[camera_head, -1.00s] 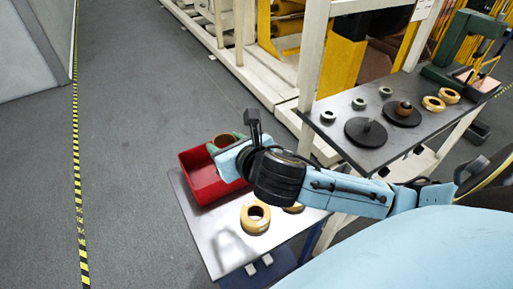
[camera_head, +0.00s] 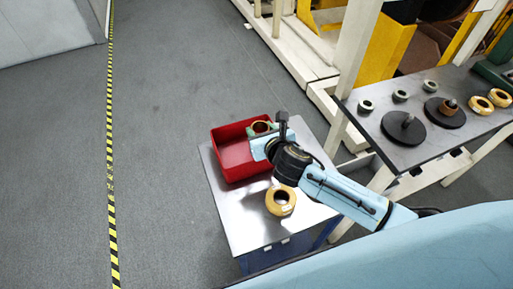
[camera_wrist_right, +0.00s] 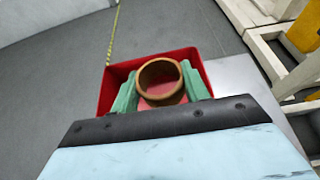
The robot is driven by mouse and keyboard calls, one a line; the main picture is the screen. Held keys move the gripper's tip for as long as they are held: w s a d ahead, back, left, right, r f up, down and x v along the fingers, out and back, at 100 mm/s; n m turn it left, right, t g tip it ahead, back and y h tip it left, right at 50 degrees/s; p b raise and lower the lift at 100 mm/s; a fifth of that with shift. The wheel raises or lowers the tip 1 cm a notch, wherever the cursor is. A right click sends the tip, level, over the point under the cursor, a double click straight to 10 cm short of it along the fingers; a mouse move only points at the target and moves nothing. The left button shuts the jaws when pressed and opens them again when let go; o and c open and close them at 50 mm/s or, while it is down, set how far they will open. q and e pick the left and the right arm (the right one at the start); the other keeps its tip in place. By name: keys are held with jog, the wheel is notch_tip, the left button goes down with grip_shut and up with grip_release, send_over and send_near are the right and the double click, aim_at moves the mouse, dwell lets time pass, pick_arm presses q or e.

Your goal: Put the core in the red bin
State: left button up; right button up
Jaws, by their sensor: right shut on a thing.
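The core, a brown ring (camera_wrist_right: 160,82), is held between the green fingers of my right gripper (camera_wrist_right: 160,88) in the right wrist view. It also shows in the head view (camera_head: 261,127). My right gripper (camera_head: 260,131) is shut on it, over the right part of the red bin (camera_head: 235,165). The bin stands on a grey metal table, and its red floor shows through the ring in the wrist view. How high the core is above the bin floor is hard to tell. My left gripper is not in view.
A yellow ring (camera_head: 281,200) lies on the small metal table (camera_head: 245,225) in front of the bin. A dark bench (camera_head: 400,150) at the right holds black discs, small rings and yellow rings. Grey floor is open at the left, past a striped line (camera_head: 110,170).

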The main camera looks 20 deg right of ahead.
notch_tip(320, 180, down, 6)
jog(key=shift+f+b, duration=0.2)
jog(key=shift+b, duration=0.75)
jog(key=shift+r, duration=0.1)
